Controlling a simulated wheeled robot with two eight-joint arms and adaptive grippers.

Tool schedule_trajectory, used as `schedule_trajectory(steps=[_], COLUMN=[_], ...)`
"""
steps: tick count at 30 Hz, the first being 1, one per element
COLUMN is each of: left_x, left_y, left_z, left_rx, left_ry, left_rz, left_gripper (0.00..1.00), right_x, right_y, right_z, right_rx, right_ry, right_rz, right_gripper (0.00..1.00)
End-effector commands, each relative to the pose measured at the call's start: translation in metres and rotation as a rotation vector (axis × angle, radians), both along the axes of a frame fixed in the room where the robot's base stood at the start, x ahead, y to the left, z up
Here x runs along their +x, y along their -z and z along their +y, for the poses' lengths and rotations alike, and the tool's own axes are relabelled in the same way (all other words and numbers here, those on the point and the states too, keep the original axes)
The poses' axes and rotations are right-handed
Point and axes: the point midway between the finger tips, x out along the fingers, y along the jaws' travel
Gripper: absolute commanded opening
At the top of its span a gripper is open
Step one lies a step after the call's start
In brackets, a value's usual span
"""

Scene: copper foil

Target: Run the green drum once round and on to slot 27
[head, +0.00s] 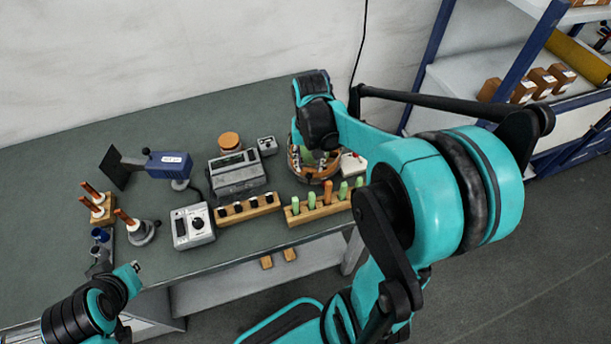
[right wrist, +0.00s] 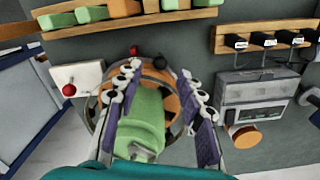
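A round drum or carousel (right wrist: 93,112) with a copper-brown rim and orange and green parts lies under my right gripper (right wrist: 160,70). In the head view the drum (head: 296,168) is partly covered by that gripper (head: 318,165). The right fingers are apart, with a green block (right wrist: 142,118) between them. Orange shows between the block and one finger, so I see no firm hold. Whether the block belongs to the drum is unclear, and no slot numbers are readable. My left gripper (head: 100,240) is small at the lower left, apart from the drum; its opening is unclear.
A wooden rack of green and orange pegs (head: 318,209) stands in front of the drum. A white box with a red knob (right wrist: 77,79) is beside it.

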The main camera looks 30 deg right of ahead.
Motion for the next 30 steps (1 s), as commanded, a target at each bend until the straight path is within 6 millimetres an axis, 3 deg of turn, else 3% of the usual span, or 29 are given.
schedule_trajectory(steps=[3,10,22,27,30], left_x=[0.0,0.0,0.0,0.0,0.0], left_y=[0.011,0.023,0.025,0.025,0.025], left_z=[0.0,0.0,0.0,0.0,0.0], left_rx=[0.0,0.0,0.0,0.0,0.0], left_ry=[0.0,0.0,0.0,0.0,0.0], left_rz=[0.0,0.0,0.0,0.0,0.0], left_gripper=[0.0,0.0,0.0,0.0,0.0], right_x=[0.0,0.001,0.0,0.0,0.0], right_y=[0.024,0.057,0.065,0.065,0.065], right_z=[0.0,0.0,0.001,0.0,0.0], right_rx=[-0.001,0.0,-0.001,-0.001,-0.001], right_ry=[-0.001,-0.002,-0.003,-0.003,-0.003], right_rz=[-0.001,-0.002,-0.003,-0.003,-0.003], right_gripper=[0.39,0.39,0.39,0.0,0.0])
